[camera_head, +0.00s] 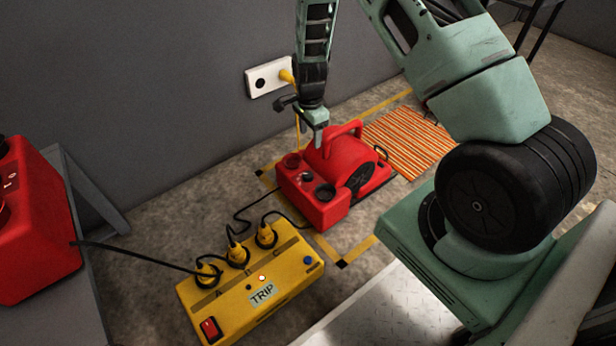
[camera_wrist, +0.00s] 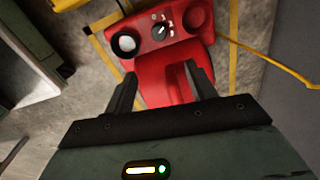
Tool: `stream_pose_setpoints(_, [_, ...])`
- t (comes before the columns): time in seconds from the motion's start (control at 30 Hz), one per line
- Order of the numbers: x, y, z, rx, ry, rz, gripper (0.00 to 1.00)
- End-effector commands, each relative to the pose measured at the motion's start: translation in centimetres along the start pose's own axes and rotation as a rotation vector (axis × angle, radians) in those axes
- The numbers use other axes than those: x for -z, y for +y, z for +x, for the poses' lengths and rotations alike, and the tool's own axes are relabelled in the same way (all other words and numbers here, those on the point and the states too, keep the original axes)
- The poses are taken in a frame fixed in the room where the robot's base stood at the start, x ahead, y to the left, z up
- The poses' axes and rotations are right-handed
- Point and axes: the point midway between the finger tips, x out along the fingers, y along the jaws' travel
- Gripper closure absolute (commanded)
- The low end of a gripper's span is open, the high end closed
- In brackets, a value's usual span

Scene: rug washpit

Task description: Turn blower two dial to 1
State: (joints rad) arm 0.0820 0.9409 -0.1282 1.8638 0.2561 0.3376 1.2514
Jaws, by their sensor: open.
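A red blower (camera_head: 335,170) with a top handle and a round black side grille stands on the floor inside yellow tape. Its front panel carries a black dial (camera_wrist: 160,30) with small white marks; I cannot read the setting. A pale round part (camera_wrist: 127,44) sits to the dial's left in the wrist view. My gripper (camera_head: 318,137) is above the blower near its handle, and its open fingers (camera_wrist: 163,88) straddle part of the red body in the wrist view, apart from the dial. Nothing shows between the fingertips except the blower beyond.
A yellow power box (camera_head: 290,290) labelled TRIP, with several plugs and cables, lies in front of the blower. Another red machine (camera_head: 38,230) stands at the left. A wall socket (camera_head: 268,78) is behind; an orange striped mat (camera_head: 410,140) lies to the right.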

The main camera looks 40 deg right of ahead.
Motion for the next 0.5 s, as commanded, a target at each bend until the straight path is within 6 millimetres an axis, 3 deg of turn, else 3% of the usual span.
stream_pose_setpoints(0.23, [-0.7, -0.1, 1.5, -0.016, -0.022, 0.079, 0.44])
stream_pose_setpoints(0.5, [-0.8, -0.1, 7.1, -0.016, -0.021, 0.078, 0.44])
